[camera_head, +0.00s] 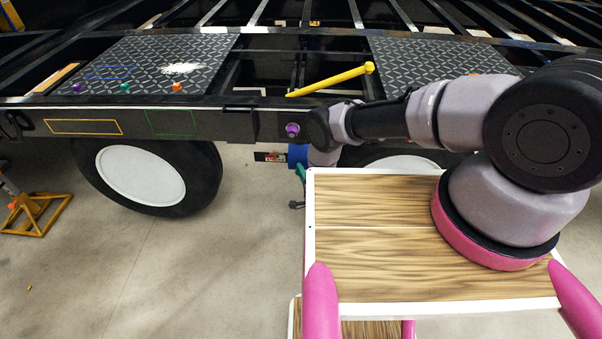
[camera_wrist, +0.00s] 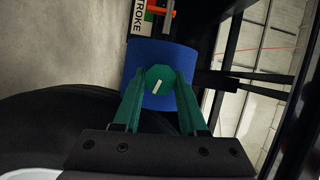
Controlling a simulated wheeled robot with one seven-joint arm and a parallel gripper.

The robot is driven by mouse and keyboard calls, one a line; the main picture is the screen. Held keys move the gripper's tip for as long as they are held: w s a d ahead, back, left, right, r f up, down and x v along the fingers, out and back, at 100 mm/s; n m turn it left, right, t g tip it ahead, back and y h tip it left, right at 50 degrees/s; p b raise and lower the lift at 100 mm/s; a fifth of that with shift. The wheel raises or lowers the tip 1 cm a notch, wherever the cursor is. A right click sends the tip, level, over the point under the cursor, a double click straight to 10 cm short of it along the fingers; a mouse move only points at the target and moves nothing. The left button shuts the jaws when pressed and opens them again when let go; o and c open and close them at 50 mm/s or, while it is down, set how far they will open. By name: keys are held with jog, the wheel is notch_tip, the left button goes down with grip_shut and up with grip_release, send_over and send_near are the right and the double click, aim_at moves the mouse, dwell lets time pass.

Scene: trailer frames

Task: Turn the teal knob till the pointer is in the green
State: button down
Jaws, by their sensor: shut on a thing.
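The teal knob (camera_wrist: 160,75) is on the end of a blue cylinder (camera_wrist: 137,93). A white line on its face is tilted from upright. My gripper (camera_wrist: 159,83) has a green finger on each side of the knob and is shut on it. In the head view the blue cylinder (camera_head: 297,155) is under the trailer's side rail, partly hidden by my arm. A scale plate marked STROKE (camera_wrist: 139,20) is at the top of the wrist view, with a green patch and an orange bar beside it. The pointer's place against the green is unclear.
The dark trailer rail (camera_head: 200,122) runs above the cylinder, with a purple knob (camera_head: 292,129) on it. A tyre (camera_wrist: 60,130) is close to my fingers. A yellow bar (camera_head: 330,80) lies on the frame. A yellow stand (camera_head: 38,213) is on the floor at left.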

jog(key=shift+m, duration=0.3)
dwell(0.4)
jog(key=shift+c, duration=2.3)
grip_release()
